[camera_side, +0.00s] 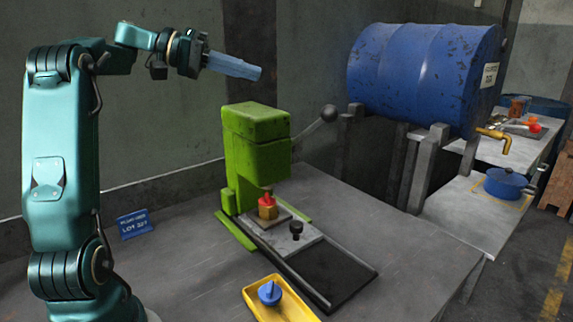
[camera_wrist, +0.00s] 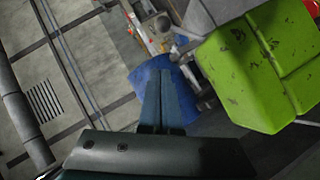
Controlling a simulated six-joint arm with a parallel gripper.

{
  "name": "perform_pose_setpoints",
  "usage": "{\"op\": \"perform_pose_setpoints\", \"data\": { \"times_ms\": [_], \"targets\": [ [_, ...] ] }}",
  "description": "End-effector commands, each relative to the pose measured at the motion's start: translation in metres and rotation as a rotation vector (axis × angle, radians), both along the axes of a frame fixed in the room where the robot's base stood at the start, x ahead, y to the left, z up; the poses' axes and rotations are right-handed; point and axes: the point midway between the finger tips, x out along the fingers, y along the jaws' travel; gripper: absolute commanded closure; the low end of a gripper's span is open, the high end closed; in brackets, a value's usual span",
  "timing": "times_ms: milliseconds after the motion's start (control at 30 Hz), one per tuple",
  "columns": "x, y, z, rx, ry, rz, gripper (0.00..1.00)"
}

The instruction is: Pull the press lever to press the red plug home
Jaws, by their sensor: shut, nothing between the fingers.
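The green press (camera_side: 257,150) stands on the grey table, and its green body (camera_wrist: 262,70) fills the upper right of the wrist view. Its lever (camera_side: 318,125), a grey rod with a dark ball at the end, sticks out and up on the right side. The red plug (camera_side: 266,200) sits in a brass block (camera_side: 268,212) under the press head. My gripper (camera_side: 262,73) is shut and empty, in the air above the press and up and left of the lever. Its closed fingers (camera_wrist: 167,75) show in the wrist view.
A dark knob (camera_side: 296,229) stands on the press's plate. A yellow tray (camera_side: 250,291) with a blue knobbed part (camera_side: 269,292) lies in front. A blue sign (camera_side: 135,224) stands left. A large blue drum (camera_side: 424,78) on posts is behind right. The air around my gripper is clear.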

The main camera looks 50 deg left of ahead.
Motion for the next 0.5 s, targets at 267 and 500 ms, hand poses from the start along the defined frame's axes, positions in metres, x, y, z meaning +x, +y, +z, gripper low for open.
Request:
{"op": "perform_pose_setpoints", "data": {
  "times_ms": [267,500],
  "targets": [
    [0.021,-0.012,-0.009,-0.001,0.002,0.005,1.00],
    [0.062,-0.037,-0.026,-0.002,0.004,0.003,1.00]
  ]
}}
